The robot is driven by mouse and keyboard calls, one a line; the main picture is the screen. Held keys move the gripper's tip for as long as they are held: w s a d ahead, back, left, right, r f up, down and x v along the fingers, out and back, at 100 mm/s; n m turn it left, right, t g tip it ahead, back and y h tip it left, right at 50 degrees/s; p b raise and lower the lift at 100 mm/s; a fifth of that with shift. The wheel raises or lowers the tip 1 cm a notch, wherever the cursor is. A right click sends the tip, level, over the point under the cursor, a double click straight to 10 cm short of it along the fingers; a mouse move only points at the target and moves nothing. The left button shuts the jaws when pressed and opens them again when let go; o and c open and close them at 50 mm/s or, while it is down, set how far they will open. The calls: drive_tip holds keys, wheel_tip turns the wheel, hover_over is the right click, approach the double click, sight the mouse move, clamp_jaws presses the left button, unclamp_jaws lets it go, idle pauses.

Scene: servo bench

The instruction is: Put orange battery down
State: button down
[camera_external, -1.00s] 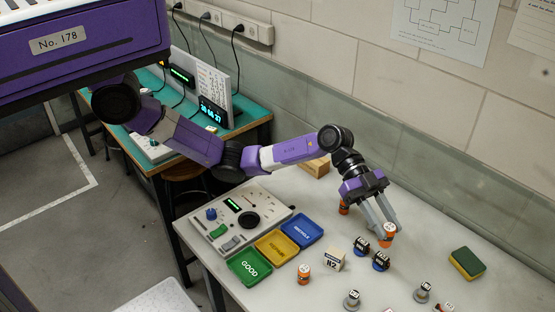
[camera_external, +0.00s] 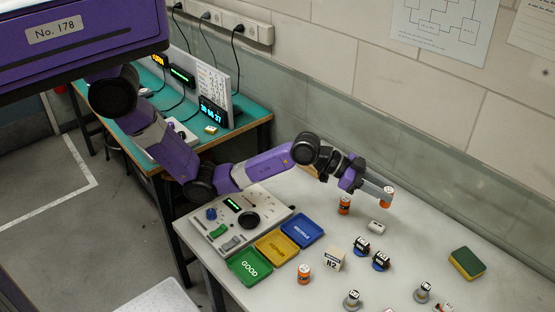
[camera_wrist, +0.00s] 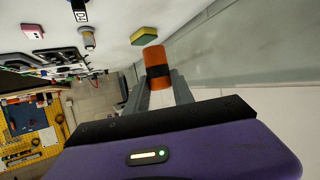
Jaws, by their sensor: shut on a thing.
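My gripper (camera_external: 383,193) is shut on an orange battery (camera_external: 387,201) with a pale top, held in the air above the back of the white bench. In the wrist view the held battery (camera_wrist: 157,58) shows orange with a dark band, between the two grey fingers (camera_wrist: 158,92). A second orange battery (camera_external: 345,206) stands upright left of my gripper, near the wall. A third orange battery (camera_external: 304,274) stands to the right of the green tray. My fingers partly hide the held battery's lower end in the wrist view.
Green (camera_external: 240,274), yellow (camera_external: 268,256) and blue (camera_external: 312,239) trays lie beside a control panel (camera_external: 255,203). A white piece (camera_external: 377,227), dark cells (camera_external: 381,263) and a white cube (camera_external: 334,262) stand mid-bench. Right of them is bare bench, then a sponge (camera_external: 468,262).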

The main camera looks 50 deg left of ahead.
drive_tip(key=w+a+r+n+t+y, duration=0.25)
drive_tip(key=a+n+y, duration=0.25)
drive_tip(key=a, duration=0.3)
drive_tip(key=w+a+r+n+t+y, duration=0.1)
drive_tip(key=w+a+r+n+y, duration=0.1)
drive_tip(key=w+a+n+y, duration=0.45)
drive_tip(key=w+a+r+n+t+y, duration=0.1)
drive_tip(key=a+r+n+t+y, duration=0.15)
drive_tip(key=a, duration=0.75)
drive_tip(key=shift+y, duration=0.3)
drive_tip(key=f, duration=0.6)
drive_tip(key=f+p, duration=0.1)
drive_tip(key=f, duration=0.6)
drive_tip(key=f+p, duration=0.1)
drive_tip(key=f, duration=0.6)
drive_tip(key=shift+s+d+f, duration=0.15)
drive_tip(key=shift+s+d, duration=0.05)
drive_tip(key=shift+s, duration=0.1)
drive_tip(key=shift+f, duration=0.15)
drive_tip(key=c, duration=1.1)
unclamp_jaws()
